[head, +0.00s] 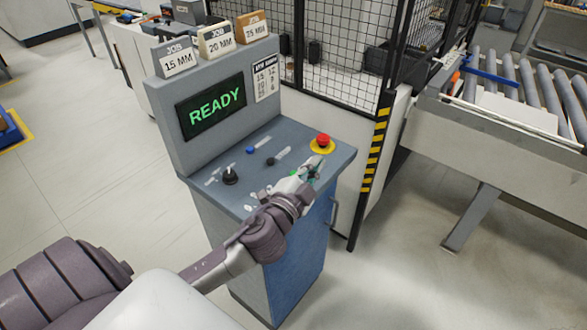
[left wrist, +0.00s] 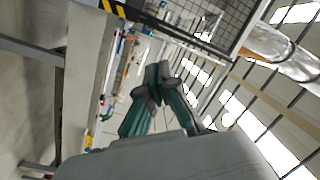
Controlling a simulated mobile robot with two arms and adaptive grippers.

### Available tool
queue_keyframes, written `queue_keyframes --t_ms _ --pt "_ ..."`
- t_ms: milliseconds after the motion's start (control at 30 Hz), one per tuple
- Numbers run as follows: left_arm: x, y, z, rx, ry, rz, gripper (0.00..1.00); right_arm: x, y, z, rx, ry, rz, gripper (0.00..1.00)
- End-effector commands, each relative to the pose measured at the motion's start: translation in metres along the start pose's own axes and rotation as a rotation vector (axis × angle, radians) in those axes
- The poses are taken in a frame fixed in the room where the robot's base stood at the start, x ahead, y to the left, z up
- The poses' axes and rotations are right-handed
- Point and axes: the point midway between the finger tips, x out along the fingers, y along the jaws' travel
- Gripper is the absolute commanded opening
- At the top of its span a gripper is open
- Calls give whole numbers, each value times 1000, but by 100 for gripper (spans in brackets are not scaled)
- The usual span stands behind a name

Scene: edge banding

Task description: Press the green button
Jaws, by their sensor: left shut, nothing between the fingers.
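The grey control console (head: 330,152) stands in front of me, with a sloping panel of controls and a screen (head: 212,106) reading READY in green letters. I cannot make out a green button for certain. My left arm reaches over the panel's front right, and my left gripper (head: 313,167) is just in front of the red button (head: 323,140) on its yellow base. The gripper hides part of the panel; a green patch there may be its fingers or the button. In the left wrist view my gripper's teal fingers (left wrist: 158,72) are shut and empty. My right gripper is not in view.
A black knob (head: 230,175), a blue control (head: 250,150) and a black control (head: 271,161) sit on the panel. Job cards (head: 216,41) stand on top of the console. A mesh fence (head: 335,60) and a roller conveyor (head: 515,85) are behind and right.

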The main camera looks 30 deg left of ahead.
Motion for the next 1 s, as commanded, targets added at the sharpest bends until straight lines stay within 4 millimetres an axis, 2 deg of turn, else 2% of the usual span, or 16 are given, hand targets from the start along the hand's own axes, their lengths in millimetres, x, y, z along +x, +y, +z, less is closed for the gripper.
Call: queue_keyframes --t_ms 33,100,167,233,267,367,400,500,600,767,1000 --pt "20 -13 -26 134 162 -25 0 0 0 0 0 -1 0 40" --pt "35 -16 -57 321 366 -16 0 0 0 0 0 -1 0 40" --pt "44 -10 -72 496 517 27 0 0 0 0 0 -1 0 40" --pt "53 1 -74 712 652 117 0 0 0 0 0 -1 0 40" --pt "57 5 -68 807 693 167 0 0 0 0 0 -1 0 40" --pt "72 10 -26 1108 750 376 0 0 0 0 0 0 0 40" --pt "77 5 -3 1213 740 467 0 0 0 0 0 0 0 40" --pt "85 -12 46 1381 677 646 0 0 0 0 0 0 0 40" --pt "87 -29 78 1471 613 762 0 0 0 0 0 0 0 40" --pt "88 -46 103 1529 552 849 0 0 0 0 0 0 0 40" --pt "87 -47 106 1535 545 861 0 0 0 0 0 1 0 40"
